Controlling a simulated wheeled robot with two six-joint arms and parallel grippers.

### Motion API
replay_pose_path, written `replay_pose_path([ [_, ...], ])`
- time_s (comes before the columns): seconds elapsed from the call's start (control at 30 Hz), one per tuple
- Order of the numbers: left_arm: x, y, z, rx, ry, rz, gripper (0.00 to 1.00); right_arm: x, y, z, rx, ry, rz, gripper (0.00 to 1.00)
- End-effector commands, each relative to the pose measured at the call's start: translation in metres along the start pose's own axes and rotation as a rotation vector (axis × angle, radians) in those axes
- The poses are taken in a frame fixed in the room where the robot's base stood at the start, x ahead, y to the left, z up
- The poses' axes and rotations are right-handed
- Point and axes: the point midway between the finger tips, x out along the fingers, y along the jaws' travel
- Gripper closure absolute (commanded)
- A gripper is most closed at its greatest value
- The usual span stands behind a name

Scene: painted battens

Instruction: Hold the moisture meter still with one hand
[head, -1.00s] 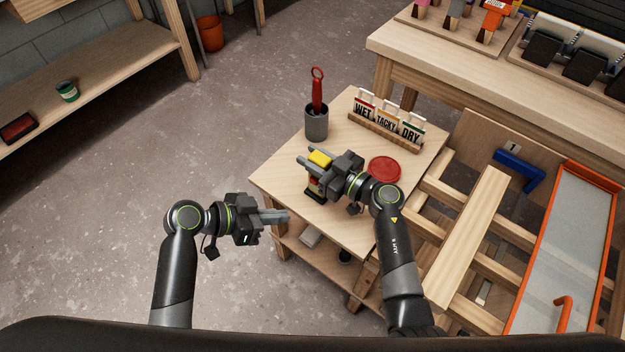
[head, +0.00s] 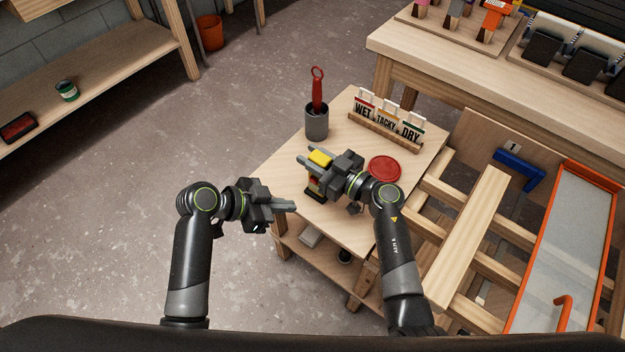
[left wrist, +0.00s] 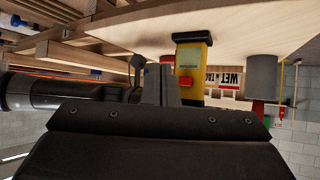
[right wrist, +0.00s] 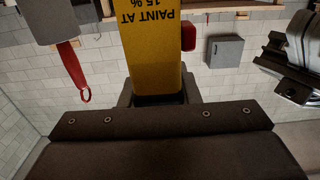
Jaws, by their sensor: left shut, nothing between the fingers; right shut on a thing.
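The yellow moisture meter (head: 320,158) with a black foot stands on the small wooden table (head: 350,232). My right gripper (head: 313,166) is shut on it, and the gripper hides part of it. In the right wrist view the meter (right wrist: 150,35) fills the gap between the fingers, with "PAINT AT 15 %" on its face. In the left wrist view the meter (left wrist: 191,60) shows its black foot and a red button (left wrist: 186,82). My left gripper (head: 291,207) is shut and empty, at the table's left edge, apart from the meter.
A grey cup (head: 316,124) with a red-handled tool stands at the table's back. A WET/TACKY/DRY card rack (head: 385,133) and a red disc (head: 384,169) are beside it. A batten rack (head: 465,235) stands at the right. The table's left front is clear.

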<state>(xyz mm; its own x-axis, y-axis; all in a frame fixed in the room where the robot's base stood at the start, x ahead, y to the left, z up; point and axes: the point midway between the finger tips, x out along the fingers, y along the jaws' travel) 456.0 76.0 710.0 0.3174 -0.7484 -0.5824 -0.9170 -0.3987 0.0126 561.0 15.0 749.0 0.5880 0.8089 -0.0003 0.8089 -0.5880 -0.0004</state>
Motion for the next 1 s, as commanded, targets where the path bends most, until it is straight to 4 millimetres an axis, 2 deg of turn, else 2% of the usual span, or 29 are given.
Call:
replay_pose_path([
  [0.2,0.021,-0.016,-0.017,0.001,0.002,0.001,1.0,0.0,0.0,0.0,0.0,0.0,0.0,0.99],
  [0.4,0.033,-0.024,-0.024,0.0,0.0,0.0,1.0,0.0,0.0,0.0,0.0,0.0,0.0,0.99],
  [1.0,0.036,-0.026,-0.026,0.0,0.0,0.0,1.0,0.0,0.0,0.0,0.0,0.0,0.0,0.99],
])
